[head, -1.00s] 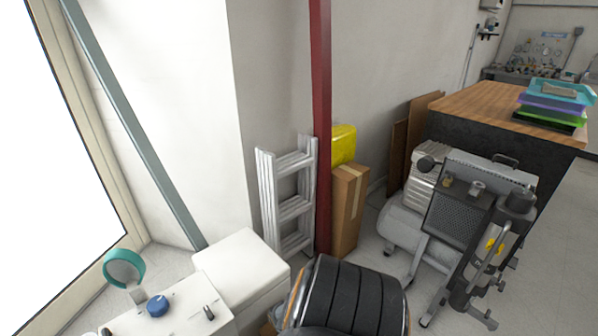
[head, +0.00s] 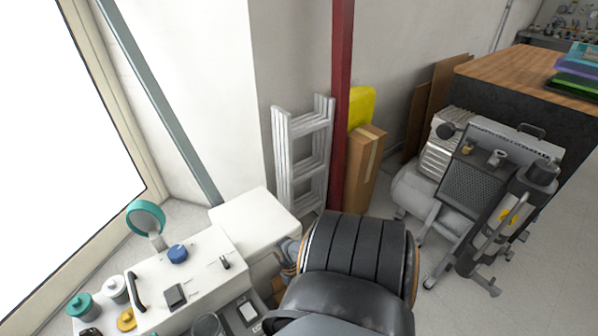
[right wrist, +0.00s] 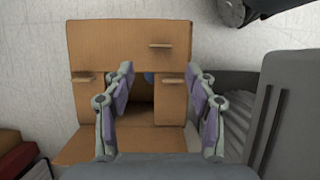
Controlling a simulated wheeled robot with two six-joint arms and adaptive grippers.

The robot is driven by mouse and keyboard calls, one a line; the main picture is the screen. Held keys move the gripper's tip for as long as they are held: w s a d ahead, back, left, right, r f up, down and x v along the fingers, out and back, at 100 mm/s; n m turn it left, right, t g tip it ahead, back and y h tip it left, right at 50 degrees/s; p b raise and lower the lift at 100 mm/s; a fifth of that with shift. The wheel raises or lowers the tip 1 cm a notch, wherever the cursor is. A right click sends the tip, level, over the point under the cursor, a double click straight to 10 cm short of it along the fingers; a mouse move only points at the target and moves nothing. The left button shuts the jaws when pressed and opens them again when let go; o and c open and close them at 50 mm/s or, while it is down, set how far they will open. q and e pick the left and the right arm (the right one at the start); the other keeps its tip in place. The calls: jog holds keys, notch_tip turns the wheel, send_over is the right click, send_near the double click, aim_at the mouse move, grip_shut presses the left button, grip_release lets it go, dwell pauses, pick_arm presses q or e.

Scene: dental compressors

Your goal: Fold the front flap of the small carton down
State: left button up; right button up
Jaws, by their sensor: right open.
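The small brown carton (right wrist: 142,138) is below my right gripper in the right wrist view, with its top open. A wide flap (right wrist: 110,42) spreads out at the picture's top. Narrower flaps lie at the left (right wrist: 88,98) and right (right wrist: 171,104), with a dark gap and a bit of blue between them. The lower part is partly hidden by my gripper, and I cannot tell which flap is the front one. My right gripper (right wrist: 161,72) is open, its fingers apart over the carton, nothing between them. My left gripper is not in view.
A ladder (head: 300,160), red post (head: 341,120), taped carton (head: 365,180) and compressor (head: 470,190) stand behind.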

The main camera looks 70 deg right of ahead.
jog(key=v, duration=0.4)
jog(key=shift+r, duration=0.15)
dwell(0.4)
